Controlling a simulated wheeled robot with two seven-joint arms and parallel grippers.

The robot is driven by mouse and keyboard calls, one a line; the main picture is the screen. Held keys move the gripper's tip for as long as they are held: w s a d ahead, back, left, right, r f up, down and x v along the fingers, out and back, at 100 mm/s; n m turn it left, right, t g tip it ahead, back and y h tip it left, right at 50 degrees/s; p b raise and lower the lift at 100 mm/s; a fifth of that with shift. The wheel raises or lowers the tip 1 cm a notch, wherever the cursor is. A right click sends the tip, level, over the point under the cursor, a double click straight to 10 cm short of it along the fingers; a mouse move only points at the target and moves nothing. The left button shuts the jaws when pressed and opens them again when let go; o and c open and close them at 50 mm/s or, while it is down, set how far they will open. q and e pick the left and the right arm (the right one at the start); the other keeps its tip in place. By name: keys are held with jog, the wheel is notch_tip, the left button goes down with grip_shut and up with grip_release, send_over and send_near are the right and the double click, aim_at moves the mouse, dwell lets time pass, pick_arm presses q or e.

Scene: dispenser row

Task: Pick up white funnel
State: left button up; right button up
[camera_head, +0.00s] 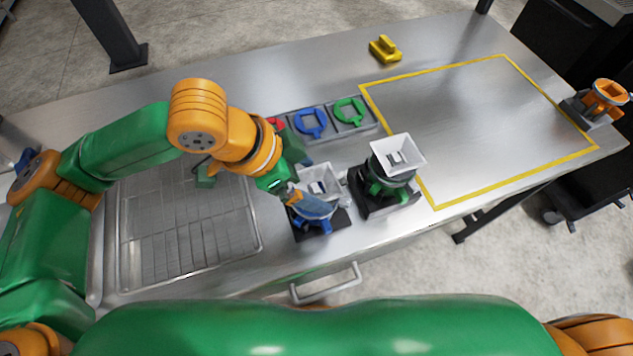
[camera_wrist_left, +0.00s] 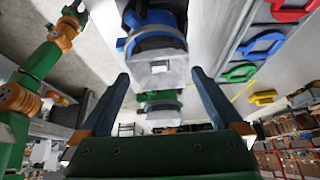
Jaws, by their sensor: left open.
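One white funnel (camera_head: 325,180) sits on the blue dispenser (camera_head: 322,224) in the head view, partly hidden by my left gripper (camera_head: 314,206). A second white funnel (camera_head: 408,150) sits on the green dispenser (camera_head: 390,192) to its right. In the left wrist view, the nearer white funnel (camera_wrist_left: 158,72) on the blue dispenser (camera_wrist_left: 156,22) appears between the fingertips of my open left gripper (camera_wrist_left: 160,77). I cannot tell whether the fingers touch it. The farther funnel (camera_wrist_left: 163,118) shows beyond it.
A metal rack (camera_head: 185,235) lies left of the dispensers. Behind them are blue (camera_head: 310,122) and green (camera_head: 349,111) ring-shaped pieces in a tray. The yellow-outlined area (camera_head: 480,125) is clear. An orange device (camera_head: 604,97) stands at the right end.

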pick_arm(q)
jog(key=shift+d+f, duration=0.15)
jog(key=shift+f, duration=0.15)
jog(key=c, duration=1.2)
